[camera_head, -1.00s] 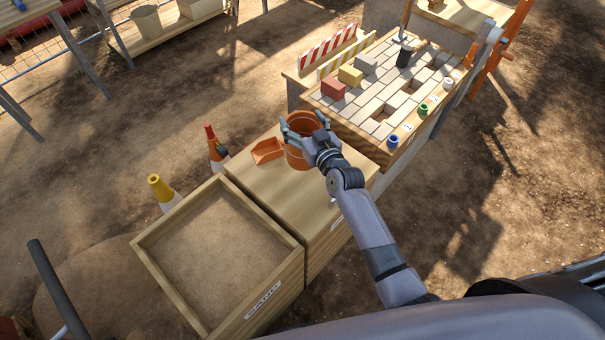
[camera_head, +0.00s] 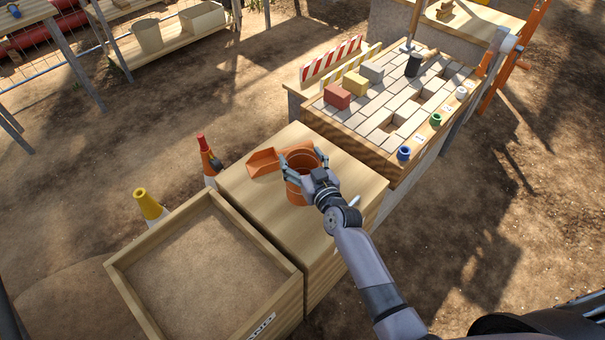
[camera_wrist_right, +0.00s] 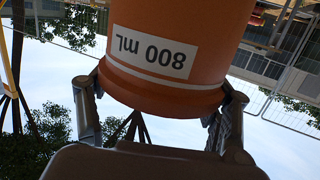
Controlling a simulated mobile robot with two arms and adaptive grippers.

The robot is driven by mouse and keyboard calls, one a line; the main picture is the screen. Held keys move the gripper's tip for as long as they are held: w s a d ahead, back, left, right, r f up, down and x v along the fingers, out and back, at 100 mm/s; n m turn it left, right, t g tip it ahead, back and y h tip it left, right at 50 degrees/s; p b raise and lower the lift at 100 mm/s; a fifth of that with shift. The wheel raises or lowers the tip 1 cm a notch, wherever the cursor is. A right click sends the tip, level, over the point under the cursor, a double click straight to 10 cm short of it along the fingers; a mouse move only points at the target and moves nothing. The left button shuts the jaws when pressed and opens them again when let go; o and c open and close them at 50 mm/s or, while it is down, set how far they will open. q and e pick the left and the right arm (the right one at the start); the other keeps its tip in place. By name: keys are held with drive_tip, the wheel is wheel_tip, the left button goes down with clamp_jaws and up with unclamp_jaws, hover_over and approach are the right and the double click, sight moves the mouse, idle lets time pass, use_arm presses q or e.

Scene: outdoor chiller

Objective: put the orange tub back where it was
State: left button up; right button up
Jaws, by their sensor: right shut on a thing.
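The orange tub (camera_head: 305,156) is upright at the wooden box top (camera_head: 262,205) in the head view. My right gripper (camera_head: 301,172) is shut on it, one finger on each side. I cannot tell whether its base touches the wood. In the right wrist view the tub (camera_wrist_right: 185,20) fills the upper middle, its "800 mL" label upside down, with the right gripper's fingers (camera_wrist_right: 158,110) at both its sides. An orange scoop (camera_head: 264,162) lies on the box top just left of the tub. My left gripper is not in view.
A sand tray (camera_head: 134,285) stands in front of the box. Behind is a paving table (camera_head: 378,122) with red (camera_head: 337,96), yellow and grey blocks and small coloured pots. Cones (camera_head: 149,204) stand to the left.

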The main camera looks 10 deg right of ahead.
sight(296, 162)
wheel_tip(296, 162, down, 4)
drive_tip(key=b, duration=0.3)
drive_tip(key=shift+s+a+b, duration=0.1)
drive_tip(key=shift+s+b, duration=0.05)
drive_tip(key=shift+b, duration=0.2)
drive_tip(key=shift+f, duration=0.2)
drive_tip(key=shift+r, duration=0.1)
drive_tip(key=o, duration=2)
drive_tip(key=shift+c, duration=0.2)
drive_tip(key=shift+s, duration=0.15)
drive_tip(key=v, duration=1.1)
drive_tip(key=shift+s, duration=0.25)
